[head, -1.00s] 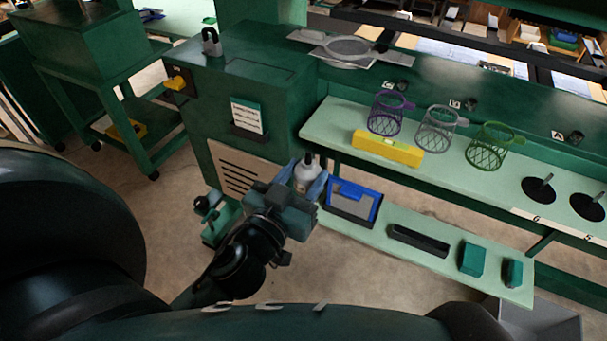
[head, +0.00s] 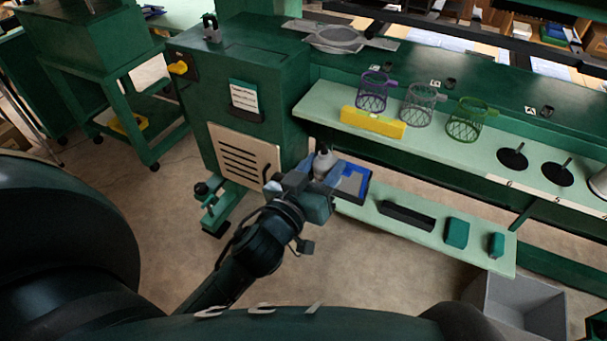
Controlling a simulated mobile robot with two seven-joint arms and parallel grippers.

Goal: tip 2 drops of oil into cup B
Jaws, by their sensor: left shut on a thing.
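A small white and grey bottle (head: 324,164) with a dark cap stands upright in my left gripper (head: 322,176). The gripper is shut on it, in front of the blue-edged tray on the lower shelf. Small dark cups sit on the green ledge, each beside a white letter tag: one at the left (head: 388,75), one in the middle (head: 450,83) and one at the right (head: 547,112). The right tag looks like A; the other letters are too small to read surely, so I cannot tell which is cup B. My right gripper is not in view.
Purple (head: 372,92), grey (head: 418,104) and green (head: 465,121) wire baskets and a yellow block (head: 373,122) stand on the pale upper shelf. Two black discs with pins (head: 512,158) lie to the right. A blue-edged tray (head: 355,183) and dark box (head: 406,216) are on the lower shelf.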

